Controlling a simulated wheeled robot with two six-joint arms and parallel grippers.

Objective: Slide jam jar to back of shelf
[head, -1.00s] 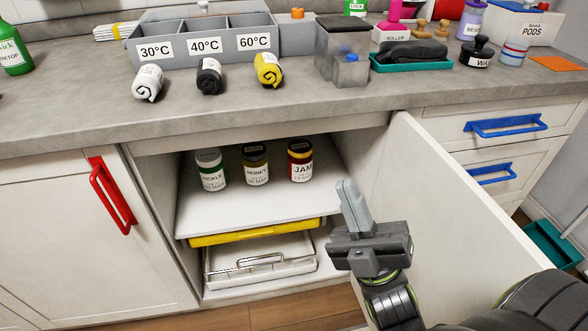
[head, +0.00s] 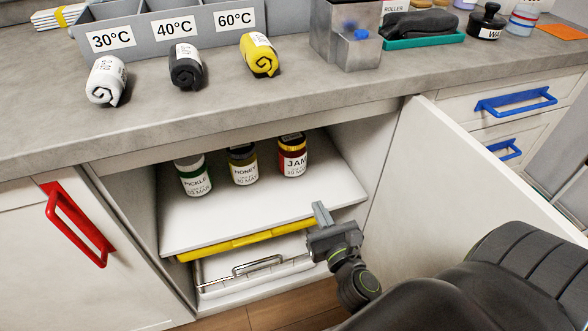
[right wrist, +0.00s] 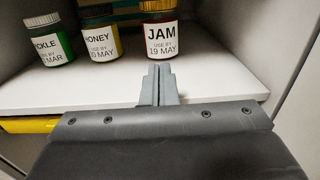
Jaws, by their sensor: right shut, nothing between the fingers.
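The jam jar (head: 292,156), dark red with a white label, stands upright on the white shelf (head: 240,212) inside the open cupboard, rightmost of three jars. The jam jar also shows in the right wrist view (right wrist: 160,36), straight ahead of the fingertips and apart from them. My right gripper (head: 320,212) is shut and empty at the shelf's front edge, in front of the jam jar. Its closed fingers show in the right wrist view (right wrist: 159,78). My left gripper is in neither view.
The honey jar (head: 243,168) and pickle jar (head: 195,178) stand to the left of the jam jar. A yellow box (head: 240,243) and a wire-handled tray (head: 255,270) are below the shelf. The open door (head: 450,170) bounds the right side. Bare shelf lies before the jars.

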